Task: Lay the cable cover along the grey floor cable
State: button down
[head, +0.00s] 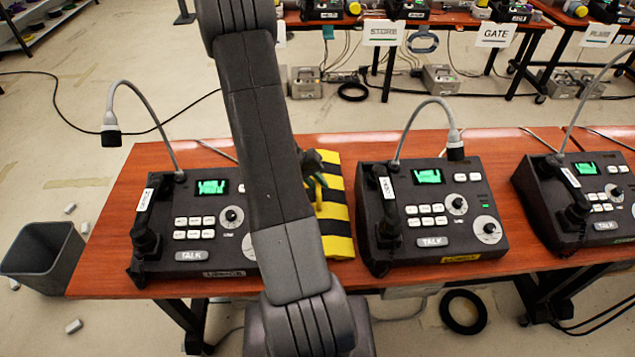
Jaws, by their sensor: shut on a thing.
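The cable cover (337,216) is a yellow and black striped piece between the left and middle paging phones, over the red-brown table. My arm hides its left side. My gripper (318,187) is at the cover's upper part, partly hidden by my arm, and is shut on it. I cannot tell whether the cover touches the table or is held just above it. I cannot pick out the grey floor cable with certainty; a dark cable (62,113) curves over the floor at the left.
The left phone (205,228), middle phone (430,215) and right phone (585,195) stand on the table (110,275), with tall gooseneck microphones. A grey bin (45,262) and small litter lie at the left. A second bench with labelled signs (383,32) stands behind. Open floor lies between.

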jog(key=shift+f, duration=0.1)
jog(key=c, duration=1.4)
grip_release()
